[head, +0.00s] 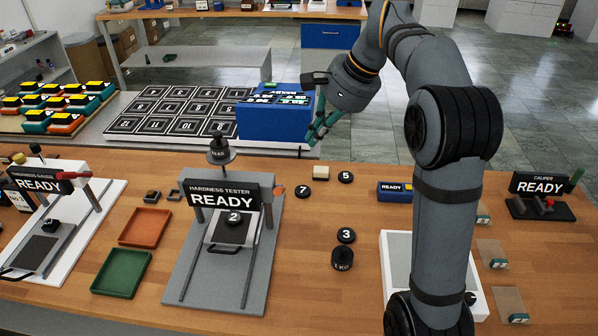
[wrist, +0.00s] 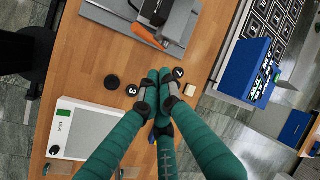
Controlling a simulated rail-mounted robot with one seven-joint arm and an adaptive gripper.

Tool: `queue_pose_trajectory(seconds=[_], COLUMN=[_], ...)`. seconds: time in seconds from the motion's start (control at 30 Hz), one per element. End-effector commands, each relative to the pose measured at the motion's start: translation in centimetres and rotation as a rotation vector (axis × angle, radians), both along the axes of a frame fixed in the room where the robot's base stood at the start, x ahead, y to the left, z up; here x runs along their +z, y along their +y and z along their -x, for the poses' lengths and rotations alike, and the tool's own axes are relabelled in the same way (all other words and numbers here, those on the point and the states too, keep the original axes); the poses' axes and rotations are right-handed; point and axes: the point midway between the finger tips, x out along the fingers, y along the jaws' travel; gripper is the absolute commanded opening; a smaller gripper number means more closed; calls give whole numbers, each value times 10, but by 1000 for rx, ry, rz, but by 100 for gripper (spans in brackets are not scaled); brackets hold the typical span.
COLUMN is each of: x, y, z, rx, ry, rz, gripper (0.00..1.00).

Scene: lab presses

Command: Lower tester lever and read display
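The grey hardness tester (head: 225,194) stands on the wooden bench, and its display reads READY. A dark puck marked 2 (head: 233,218) sits on its plate under the head. In the wrist view the tester (wrist: 180,22) is at the top, with an orange lever-like part (wrist: 150,37) sticking out from its side.
Pucks 7 (head: 303,191), 5 (head: 345,177) and 3 (head: 346,235) and a 1 kg weight (head: 342,259) lie right of the tester. Orange (head: 146,227) and green (head: 121,272) trays lie left, beside a hardness gauge (head: 42,184). A blue box (head: 272,121) stands behind.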

Motion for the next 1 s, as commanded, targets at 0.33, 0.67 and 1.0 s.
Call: queue_pose_trajectory(seconds=[0.33, 0.67, 1.0], x=[-46, -99, -116], y=[17, 45, 60], z=[-8, -12, 0], rx=[-14, -12, -15], ry=[15, 13, 10], rz=[4, 5, 5], gripper=[0, 0, 0])
